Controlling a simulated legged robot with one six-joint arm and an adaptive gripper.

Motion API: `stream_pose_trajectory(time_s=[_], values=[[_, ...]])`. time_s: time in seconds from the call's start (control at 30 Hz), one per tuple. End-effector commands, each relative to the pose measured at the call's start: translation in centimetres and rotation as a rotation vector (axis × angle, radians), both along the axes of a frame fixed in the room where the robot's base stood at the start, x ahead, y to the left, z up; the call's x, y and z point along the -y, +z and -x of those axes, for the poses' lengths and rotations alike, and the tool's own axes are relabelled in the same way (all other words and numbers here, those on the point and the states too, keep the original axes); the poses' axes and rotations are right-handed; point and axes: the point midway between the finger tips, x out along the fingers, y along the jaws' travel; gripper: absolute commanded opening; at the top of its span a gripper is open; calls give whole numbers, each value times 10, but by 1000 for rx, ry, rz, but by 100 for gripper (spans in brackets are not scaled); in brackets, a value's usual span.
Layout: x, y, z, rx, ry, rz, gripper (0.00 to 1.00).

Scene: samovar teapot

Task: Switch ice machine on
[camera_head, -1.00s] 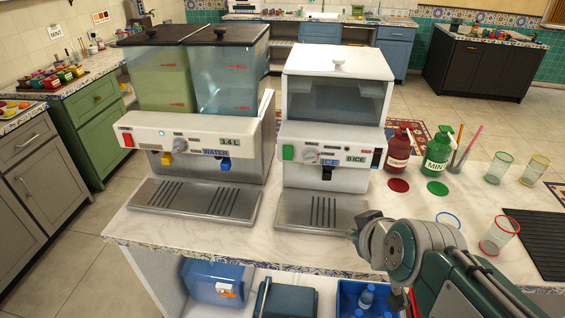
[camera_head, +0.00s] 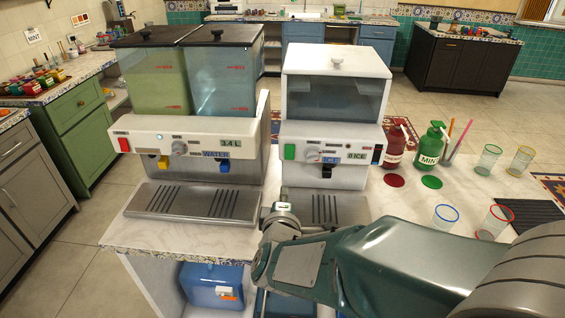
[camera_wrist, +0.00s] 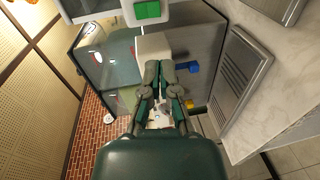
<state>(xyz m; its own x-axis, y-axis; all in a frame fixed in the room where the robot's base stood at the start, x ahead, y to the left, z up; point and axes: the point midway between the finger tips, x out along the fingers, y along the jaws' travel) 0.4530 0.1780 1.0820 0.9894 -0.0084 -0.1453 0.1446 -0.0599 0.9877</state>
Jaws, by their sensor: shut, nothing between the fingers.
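The ice machine (camera_head: 335,95) is a white dispenser with a clear upper tank, on the right of the two machines. A green switch (camera_head: 290,151) is at the left end of its front panel, beside a knob (camera_head: 312,155) and a "0 ICE" display (camera_head: 356,156). My gripper (camera_wrist: 166,66) is shut and empty in the wrist view. The green switch (camera_wrist: 147,10) shows beyond its fingertips at the top edge, apart from them. In the head view my wrist is below and slightly left of the switch; the fingers are hard to make out.
The water dispenser (camera_head: 178,135) stands close on the left, with a red switch (camera_head: 124,144) and a blue tap (camera_head: 225,166). A narrow gap separates the machines. Syrup bottles (camera_head: 430,147) and glasses (camera_head: 445,217) stand to the right on the counter (camera_head: 150,238).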

Motion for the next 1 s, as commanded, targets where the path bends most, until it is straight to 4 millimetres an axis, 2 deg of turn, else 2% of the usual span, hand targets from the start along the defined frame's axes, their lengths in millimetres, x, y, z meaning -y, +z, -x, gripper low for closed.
stream_pose_trajectory(time_s=[0.17, 0.53, 0.67, 1.0], values=[[1, -2, 1, 22, -18, 63, 0], [-2, -3, -5, 21, -19, 66, 0], [0, -6, -22, 20, -21, 66, 0], [3, -13, -85, 20, -21, 63, 0]])
